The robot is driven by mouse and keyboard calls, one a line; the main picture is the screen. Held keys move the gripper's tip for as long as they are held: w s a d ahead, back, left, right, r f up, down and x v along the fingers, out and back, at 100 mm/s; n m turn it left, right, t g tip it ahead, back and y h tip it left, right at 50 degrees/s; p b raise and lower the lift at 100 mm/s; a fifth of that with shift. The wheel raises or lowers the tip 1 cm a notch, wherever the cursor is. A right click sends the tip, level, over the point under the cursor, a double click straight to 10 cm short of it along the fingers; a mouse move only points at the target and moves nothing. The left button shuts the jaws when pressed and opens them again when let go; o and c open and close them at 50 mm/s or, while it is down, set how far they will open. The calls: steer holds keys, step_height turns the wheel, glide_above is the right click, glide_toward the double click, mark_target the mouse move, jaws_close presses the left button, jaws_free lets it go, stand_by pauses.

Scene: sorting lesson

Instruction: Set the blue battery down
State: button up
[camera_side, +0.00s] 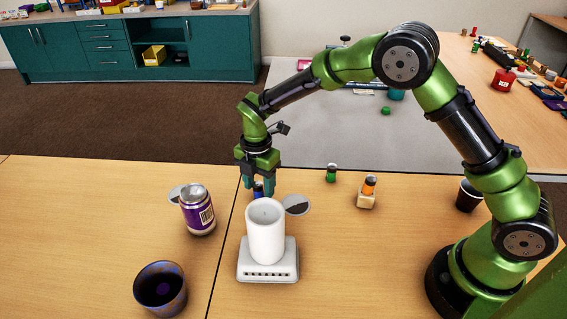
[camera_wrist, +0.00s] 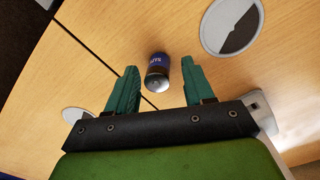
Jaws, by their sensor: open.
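The blue battery (camera_wrist: 157,72) is between the two spread teal fingers of my gripper (camera_wrist: 160,62) in the wrist view, with a gap on each side. Its silver end faces the camera. In the side view, the blue battery (camera_side: 258,190) shows between the fingertips of my gripper (camera_side: 258,184), just behind the white cylinder. Its lower part is hidden there. It appears to stand on the wooden table. My gripper is open, low over the table and pointing down.
A white cylinder (camera_side: 265,235) on a white base (camera_side: 268,270) stands close in front. A purple can (camera_side: 198,215) and dark cup (camera_side: 160,290) are left. Two round discs (camera_side: 296,204) (camera_side: 176,194) flank my gripper. A green battery (camera_side: 331,174) and an orange one (camera_side: 369,185) on a block (camera_side: 366,201) stand right.

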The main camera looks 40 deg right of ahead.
mark_target(259, 183)
steer(key=s+d+r+m+t, duration=0.1)
steer(key=s+d+r+m, duration=0.1)
steer(key=r, duration=0.7)
steer(key=s+d+r+m, duration=0.1)
steer(key=s+r+m, duration=0.15)
steer(key=r, duration=0.55)
steer(key=s+d+r+m+t+y, duration=0.1)
steer(key=s+d+r+m+t, duration=0.1)
steer(key=s+m, duration=0.7)
steer(key=s+d+r+m+t+y, duration=0.1)
steer(key=s+d+r+m+t, duration=0.2)
steer(key=s+d+m, duration=0.3)
steer(key=s+m+t, duration=0.1)
steer(key=s+m, duration=0.3)
steer(key=m, duration=0.2)
steer(key=shift+s+d+r, duration=0.15)
steer(key=shift+d, duration=0.05)
